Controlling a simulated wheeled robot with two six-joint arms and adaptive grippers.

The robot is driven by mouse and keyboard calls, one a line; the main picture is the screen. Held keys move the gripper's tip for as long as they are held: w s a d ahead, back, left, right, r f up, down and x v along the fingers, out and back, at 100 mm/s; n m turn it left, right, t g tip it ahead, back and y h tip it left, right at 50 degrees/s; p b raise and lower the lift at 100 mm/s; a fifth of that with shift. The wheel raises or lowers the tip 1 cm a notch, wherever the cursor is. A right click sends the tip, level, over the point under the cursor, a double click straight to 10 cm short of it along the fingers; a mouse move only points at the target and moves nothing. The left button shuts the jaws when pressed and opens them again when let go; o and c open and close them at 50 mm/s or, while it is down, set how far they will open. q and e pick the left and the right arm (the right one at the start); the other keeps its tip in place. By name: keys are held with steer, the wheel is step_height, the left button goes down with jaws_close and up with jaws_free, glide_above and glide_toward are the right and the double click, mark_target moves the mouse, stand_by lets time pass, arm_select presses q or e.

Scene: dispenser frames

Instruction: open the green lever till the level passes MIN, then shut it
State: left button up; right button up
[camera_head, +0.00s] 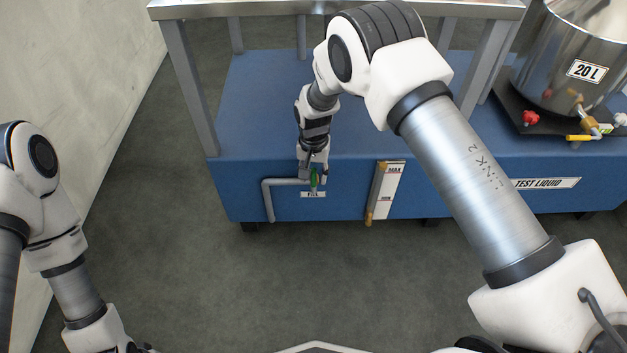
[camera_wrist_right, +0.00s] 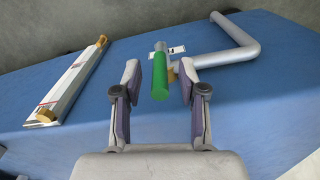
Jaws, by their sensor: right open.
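The green lever (camera_head: 314,179) sits on the front of the blue tank, at the end of a grey pipe (camera_head: 268,199) and above the FILL label (camera_head: 313,194). In the right wrist view the green lever (camera_wrist_right: 160,75) stands between the two open fingers of my right gripper (camera_wrist_right: 159,85), with a visible gap on each side. The level gauge (camera_head: 385,192) is a white strip with MAX and MIN marks and brass ends, right of the lever. Its liquid level is too small to read. My left arm shows at the left edge; its gripper is cut off at the bottom.
The blue tank (camera_head: 460,180) stands under a metal-topped frame (camera_head: 335,8) with grey legs. A steel 20 L pot (camera_head: 571,55) with red and yellow handled valves stands at right. A TEST LIQUID label (camera_head: 545,184) is on the tank. The floor in front is clear.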

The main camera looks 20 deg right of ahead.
mark_target(314, 192)
step_height(314, 192, down, 3)
steer(key=shift+f+b, duration=0.1)
steer(key=shift+b, duration=0.2)
jaws_close()
